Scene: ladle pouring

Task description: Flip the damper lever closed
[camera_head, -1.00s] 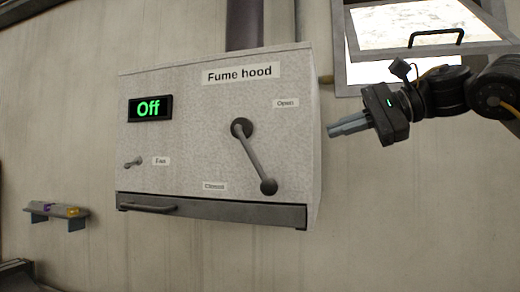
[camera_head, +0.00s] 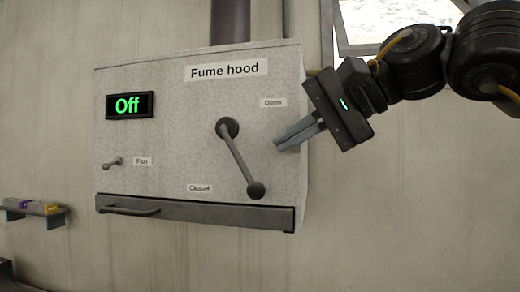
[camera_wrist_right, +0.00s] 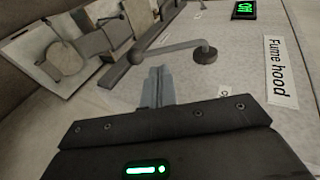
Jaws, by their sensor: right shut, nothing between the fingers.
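The damper lever (camera_head: 241,160) is a dark grey rod on the front of the white fume hood box (camera_head: 170,165). It slants from a round pivot at its upper left down to a ball knob at its lower right. The "Open" label (camera_head: 272,103) is above right of it and the "Closed" label (camera_head: 200,188) is below left. My right gripper (camera_head: 279,147) is shut and empty, its fingertips right of the lever and apart from it. In the right wrist view the lever (camera_wrist_right: 172,50) lies just beyond the fingertips (camera_wrist_right: 157,72). My left gripper is not in view.
A small fan switch (camera_head: 113,162) is at the hood's left, under a display reading "Off" (camera_head: 130,105). A dark drawer-like bar with a handle (camera_head: 130,211) runs along the hood's bottom. A wall shelf (camera_head: 33,210) is at the far left.

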